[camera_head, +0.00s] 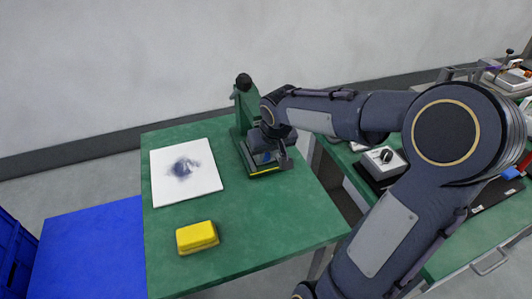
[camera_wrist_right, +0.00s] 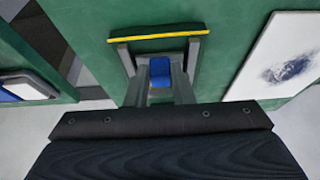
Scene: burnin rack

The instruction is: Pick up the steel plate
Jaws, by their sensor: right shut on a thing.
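My right gripper (camera_head: 272,160) reaches down at the green press (camera_head: 242,110) on the green table. In the right wrist view its grey fingers (camera_wrist_right: 160,75) are shut on a small blue piece (camera_wrist_right: 160,70), just behind the yellow strip (camera_wrist_right: 158,37) along the press base. I cannot make out a separate steel plate there; the gripper and wrist hide much of the press base, and I cannot tell whether the blue piece belongs to the plate. My left gripper is not in view.
A white board (camera_head: 207,183) with a dark smudge lies left of the press. A yellow block (camera_head: 197,237) sits near the table's front. A grey device with a black knob (camera_head: 385,156) stands on another table to the right. The table's front right is clear.

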